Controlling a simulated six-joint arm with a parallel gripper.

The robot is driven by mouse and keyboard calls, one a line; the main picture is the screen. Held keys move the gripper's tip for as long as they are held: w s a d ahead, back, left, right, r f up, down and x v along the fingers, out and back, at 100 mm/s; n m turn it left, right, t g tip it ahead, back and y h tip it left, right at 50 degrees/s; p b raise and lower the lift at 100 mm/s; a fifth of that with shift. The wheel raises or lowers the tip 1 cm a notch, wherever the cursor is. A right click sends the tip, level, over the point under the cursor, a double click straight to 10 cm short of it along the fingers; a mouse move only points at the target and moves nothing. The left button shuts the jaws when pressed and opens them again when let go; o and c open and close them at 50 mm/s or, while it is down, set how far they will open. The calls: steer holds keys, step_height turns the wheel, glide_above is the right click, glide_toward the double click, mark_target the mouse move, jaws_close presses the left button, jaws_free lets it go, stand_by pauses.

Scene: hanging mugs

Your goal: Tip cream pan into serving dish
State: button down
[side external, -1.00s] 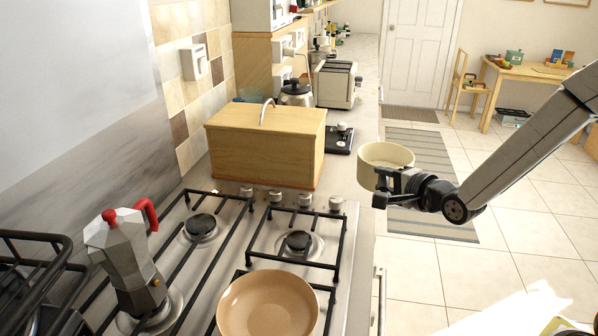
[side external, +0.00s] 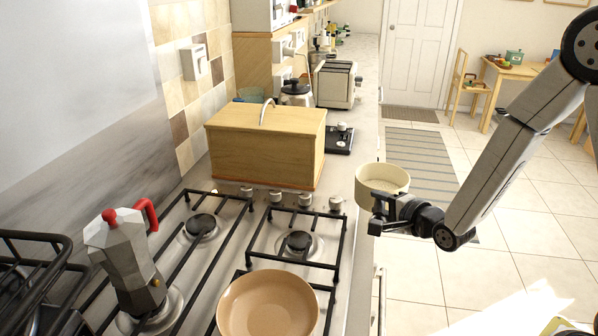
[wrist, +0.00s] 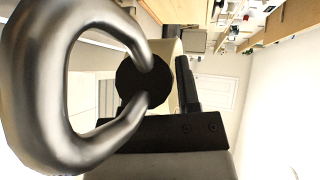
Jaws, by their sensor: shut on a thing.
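The cream pan (side external: 383,180) is in my gripper (side external: 388,212), held up over the floor just right of the counter edge in the side view. It looks close to upright, opening upward, and its inside bottom is not clearly visible. My gripper is shut on it at its near side. In the wrist view a large metal loop with a dark round end fills the left, beside a dark finger of my gripper (wrist: 187,90). A tan, shallow round dish (side external: 268,303) rests on the stove's front burner, below and left of the pan.
A moka pot (side external: 125,262) with a red handle stands on the stove's left. A wooden bread box (side external: 262,150) stands behind the stove. A toaster (side external: 335,84) and kettle (side external: 296,92) are farther back. The air between pan and dish looks clear.

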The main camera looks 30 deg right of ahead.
steer(key=shift+w+a+r, duration=0.1)
steer(key=shift+w+r, duration=0.05)
steer(key=w+a+r+n+g+y, duration=0.25)
steer(key=a+r+n+y, duration=0.2)
steer(key=a, duration=0.25)
steer(key=w+a+r+n+g+y, duration=0.1)
steer(key=w+a+r+n+y, duration=0.25)
steer(key=a+y, duration=0.3)
steer(key=a+r+n+g+y, duration=0.2)
steer(key=a+n+g+y, duration=0.1)
steer(key=a+n+g, duration=0.35)
steer(key=s+f+n+g+h, duration=0.1)
steer(key=s+n+g, duration=0.2)
steer(key=n+g, duration=0.3)
steer(key=s+a+f+n+g+h, duration=0.1)
steer(key=s+n+g, duration=0.3)
steer(key=g, duration=0.5)
steer(key=shift+f+n+h, duration=0.7)
steer(key=shift+f+n, duration=0.1)
steer(key=shift+n, duration=0.55)
steer(key=shift+f, duration=0.1)
